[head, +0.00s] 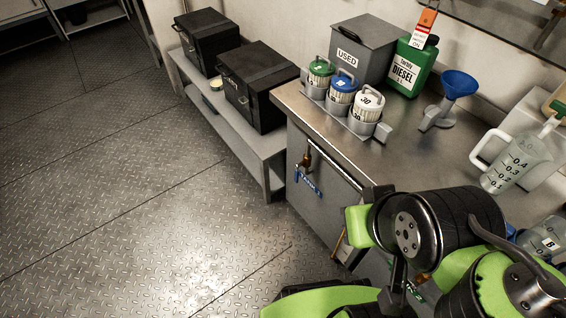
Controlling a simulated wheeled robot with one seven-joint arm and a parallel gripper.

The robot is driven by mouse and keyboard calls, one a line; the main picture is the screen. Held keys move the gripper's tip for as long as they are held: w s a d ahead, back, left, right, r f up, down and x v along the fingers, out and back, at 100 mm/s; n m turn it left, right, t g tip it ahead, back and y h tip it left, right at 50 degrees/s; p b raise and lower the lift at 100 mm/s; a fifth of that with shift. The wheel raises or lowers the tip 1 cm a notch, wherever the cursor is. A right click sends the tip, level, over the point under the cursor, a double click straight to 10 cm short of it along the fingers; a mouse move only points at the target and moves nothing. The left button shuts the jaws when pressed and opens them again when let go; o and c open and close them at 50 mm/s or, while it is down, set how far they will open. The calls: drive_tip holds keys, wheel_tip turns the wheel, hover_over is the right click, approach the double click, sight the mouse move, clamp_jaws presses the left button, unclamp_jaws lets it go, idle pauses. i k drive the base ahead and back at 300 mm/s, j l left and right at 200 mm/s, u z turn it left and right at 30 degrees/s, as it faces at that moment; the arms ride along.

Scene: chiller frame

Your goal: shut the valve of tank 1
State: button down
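The valve of tank 1 (306,160) is a small brass fitting on the front of the grey cabinet under the steel worktop. Its blue lever (308,182) carries lettering that looks like "TANK 1" and slants down to the right. I cannot tell from this view alone whether the valve is open or shut. My black and green arm fills the lower right, to the right of the valve and apart from it in the picture. My gripper does not show.
The steel worktop (408,158) holds a rack of capped containers, a grey "USED" box (362,52), a green diesel can (410,68), a blue funnel (459,85) and a measuring jug (515,165). Black cases stand on a low bench (238,138). The floor at left is clear.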

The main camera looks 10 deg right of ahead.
sight(297, 174)
drive_tip(key=i+j, duration=0.15)
drive_tip(key=j, duration=0.65)
drive_tip(key=i+j, duration=0.15)
drive_tip(key=j, duration=0.55)
drive_tip(key=j+u, duration=0.1)
drive_tip(key=j, duration=0.55)
drive_tip(key=i+j, duration=0.15)
drive_tip(key=j, duration=0.55)
